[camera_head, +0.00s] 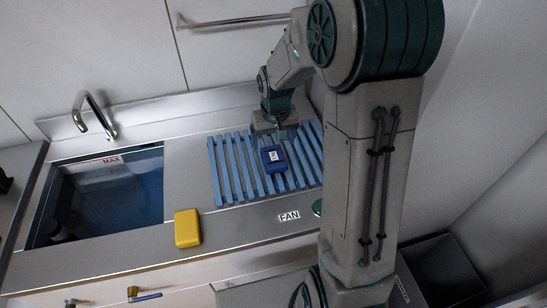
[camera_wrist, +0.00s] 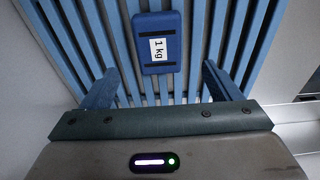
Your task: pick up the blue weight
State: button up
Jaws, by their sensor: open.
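The blue weight (camera_head: 273,158) is a small dark blue block with a white label, lying on the blue slatted rack (camera_head: 228,184). In the wrist view the blue weight (camera_wrist: 160,58) shows dark bands and the label "1 kg", and lies on the rack's slats. My gripper (camera_wrist: 160,84) is open, its two fingers spread to the left and right, with the weight ahead of them and nothing held. In the head view my gripper (camera_head: 276,132) is just behind the weight, above the rack. How high it is above the slats I cannot tell.
A yellow block (camera_head: 187,228) lies on the steel counter left of the rack. A sink basin (camera_head: 110,192) with a "MAX" mark and a curved tap (camera_head: 93,115) is at the left. A "FAN" label (camera_head: 289,215) and green button (camera_head: 318,207) are at the counter's front.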

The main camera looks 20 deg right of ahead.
aim_at(274, 155)
jog(key=shift+w+d+f+p, duration=0.1)
jog(key=shift+f+p, duration=0.1)
jog(key=shift+f, duration=0.9)
jog(key=shift+w+a+f+p, duration=0.1)
jog(key=shift+f+p, duration=0.1)
jog(key=shift+f, duration=0.95)
jog(key=shift+w+d+f+p, duration=0.1)
jog(key=shift+f+p, duration=0.1)
jog(key=shift+f, duration=0.9)
jog(key=c, duration=1.8)
grip_shut()
jog(key=shift+r, duration=0.25)
